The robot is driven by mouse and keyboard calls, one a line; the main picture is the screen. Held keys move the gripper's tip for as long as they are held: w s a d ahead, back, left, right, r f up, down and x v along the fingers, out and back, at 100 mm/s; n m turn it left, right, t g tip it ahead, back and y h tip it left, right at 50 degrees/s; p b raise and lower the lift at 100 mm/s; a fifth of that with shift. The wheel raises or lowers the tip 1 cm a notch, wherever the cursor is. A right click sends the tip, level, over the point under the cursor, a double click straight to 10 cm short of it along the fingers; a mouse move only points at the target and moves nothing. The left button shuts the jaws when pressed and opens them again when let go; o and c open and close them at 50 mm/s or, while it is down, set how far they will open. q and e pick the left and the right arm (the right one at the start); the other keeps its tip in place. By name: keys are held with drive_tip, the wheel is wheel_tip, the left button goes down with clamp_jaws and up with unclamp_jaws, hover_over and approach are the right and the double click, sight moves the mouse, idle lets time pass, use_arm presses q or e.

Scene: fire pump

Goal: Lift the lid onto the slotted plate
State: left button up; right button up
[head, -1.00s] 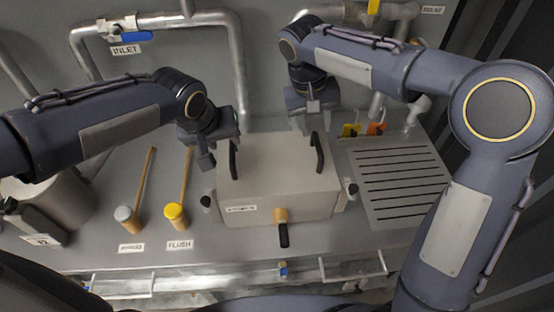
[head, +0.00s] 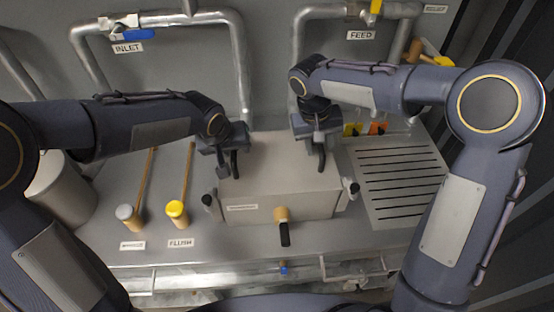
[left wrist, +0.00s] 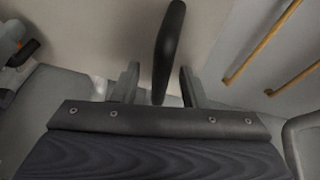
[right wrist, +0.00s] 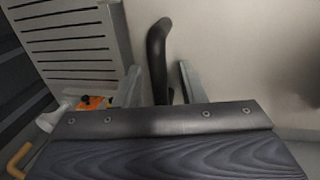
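The lid (head: 275,165) is the grey top of a box in the middle of the counter, with two black handles standing on it. My left gripper (head: 228,168) is at the left handle; in the left wrist view the open fingers (left wrist: 158,85) stand on either side of the black handle (left wrist: 170,40), with gaps. My right gripper (head: 318,150) is at the right handle; in the right wrist view its open fingers (right wrist: 160,85) straddle the black handle (right wrist: 157,50). The slotted plate (head: 400,180) lies flat and bare to the right of the box.
Side clamps (head: 209,199) and a front latch with a black grip (head: 284,232) are on the box. Pipes (head: 240,70) run along the back wall. Orange and yellow tags (head: 377,128) sit behind the plate.

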use_arm(q)
drive_tip(key=shift+c, duration=0.2)
use_arm(e)
drive_tip(key=shift+c, duration=0.4)
use_arm(q)
clamp_jaws()
use_arm(e)
clamp_jaws()
use_arm(q)
drive_tip(key=shift+r, duration=0.1)
use_arm(e)
drive_tip(key=shift+r, duration=0.1)
idle(0.3)
